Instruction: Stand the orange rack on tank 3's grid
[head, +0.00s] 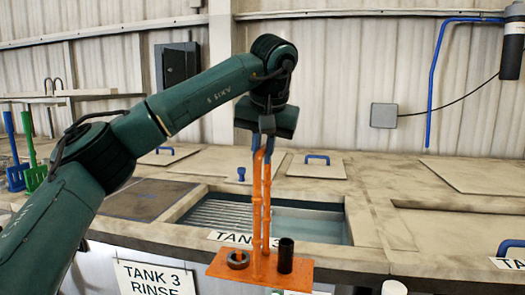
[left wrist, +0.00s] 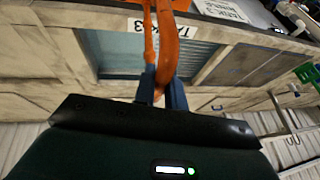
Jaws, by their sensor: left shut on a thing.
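My left gripper (head: 263,148) is shut on the top of the tall handle of the orange rack (head: 257,205). The rack hangs upright, its flat orange base carrying a dark ring (head: 237,260) and a black cylinder (head: 285,256). In the head view the base appears in front of the front rim of tank 3 (head: 330,226), which is open. Tank 3's slatted grid (head: 215,214) shows at the left inside the tank; the handle crosses the view of the tank and part of its label. In the left wrist view the blue fingers (left wrist: 163,88) grip the orange handle (left wrist: 166,45). My right gripper is not in view.
A blue rack (head: 14,155) and a green rack (head: 33,160) stand at the far left. Closed lids with blue handles (head: 317,158) cover the bench behind tank 3. A blue pipe (head: 437,85) runs down the wall.

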